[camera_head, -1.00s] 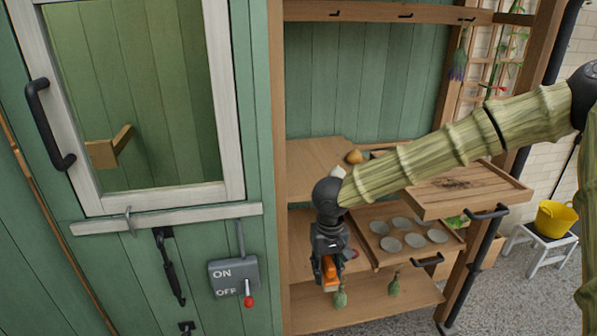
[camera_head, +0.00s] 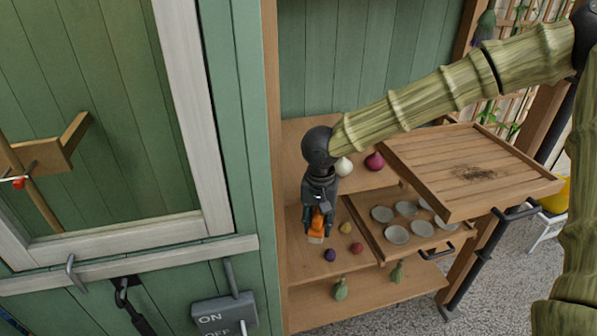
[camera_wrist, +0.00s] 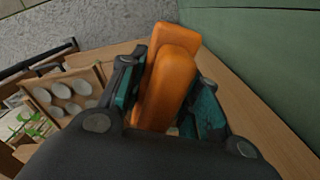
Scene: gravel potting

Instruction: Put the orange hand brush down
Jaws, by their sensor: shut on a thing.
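The orange hand brush (camera_head: 317,225) is in my gripper (camera_head: 318,212), with its pale bristle end hanging lowest in the head view. In the wrist view its orange body (camera_wrist: 168,85) stands between the two teal-lined fingers of my gripper (camera_wrist: 165,95), which are shut on it. My gripper points down over the left part of the wooden bench shelf (camera_head: 300,262). I cannot tell whether the brush touches the shelf.
A drawer with several grey discs (camera_head: 397,235) stands open further right, below a slatted board (camera_head: 470,165). A green wall post (camera_head: 268,150) borders the left side.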

